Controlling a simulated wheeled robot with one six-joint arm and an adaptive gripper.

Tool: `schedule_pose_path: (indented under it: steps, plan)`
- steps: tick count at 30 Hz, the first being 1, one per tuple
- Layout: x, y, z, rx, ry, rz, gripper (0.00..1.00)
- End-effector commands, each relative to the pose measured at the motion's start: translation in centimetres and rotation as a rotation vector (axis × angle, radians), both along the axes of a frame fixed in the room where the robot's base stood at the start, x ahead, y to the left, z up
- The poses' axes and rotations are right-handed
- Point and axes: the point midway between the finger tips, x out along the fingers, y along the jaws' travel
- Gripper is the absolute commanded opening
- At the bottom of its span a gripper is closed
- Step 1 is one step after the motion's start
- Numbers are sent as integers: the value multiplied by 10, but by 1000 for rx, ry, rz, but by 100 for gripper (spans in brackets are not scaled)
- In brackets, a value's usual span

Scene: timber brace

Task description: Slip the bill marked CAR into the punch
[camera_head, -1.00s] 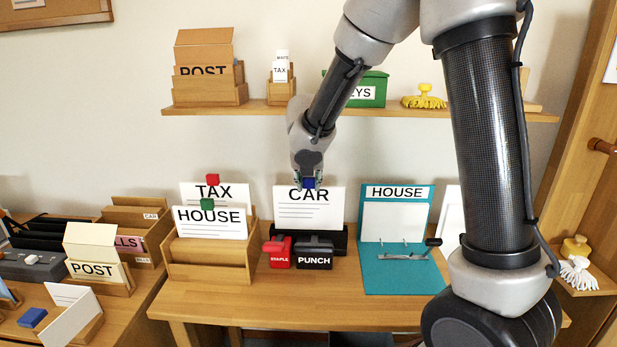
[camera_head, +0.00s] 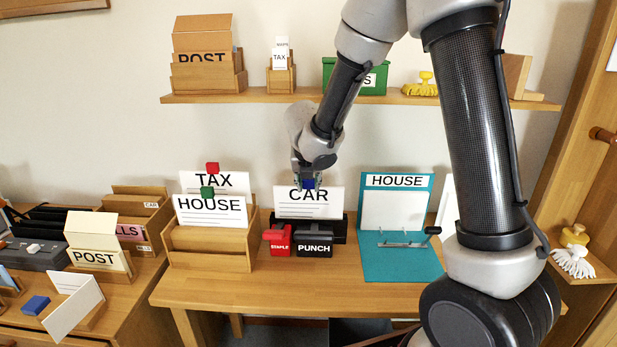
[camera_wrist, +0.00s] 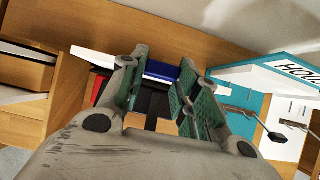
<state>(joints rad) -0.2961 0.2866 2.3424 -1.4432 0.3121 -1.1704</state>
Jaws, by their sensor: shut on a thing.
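The white bill marked CAR (camera_head: 320,204) stands upright over the middle of the table, with a blue block (camera_head: 309,184) at its top edge. My gripper (camera_head: 307,180) is shut on that blue block, which also shows between the fingers in the wrist view (camera_wrist: 162,70). The black punch (camera_head: 314,245), labelled PUNCH, is directly below the bill. The bill's lower part is hidden at the punch's black rear body (camera_head: 339,232). I cannot tell how deep its lower edge sits.
A red stapler (camera_head: 279,241) stands left of the punch. A wooden rack (camera_head: 209,262) with TAX and HOUSE bills (camera_head: 222,220) is further left. A teal HOUSE board (camera_head: 405,265) stands to the right. A shelf (camera_head: 300,99) runs above. The table front is clear.

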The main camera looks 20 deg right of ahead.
Motion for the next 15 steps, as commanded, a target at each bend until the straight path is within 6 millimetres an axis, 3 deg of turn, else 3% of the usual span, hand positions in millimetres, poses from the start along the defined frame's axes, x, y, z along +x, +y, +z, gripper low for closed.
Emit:
schedule_pose_path:
  steps: [15]
  plan:
    - [0, 0, -16, 1, 0, -1, 0]
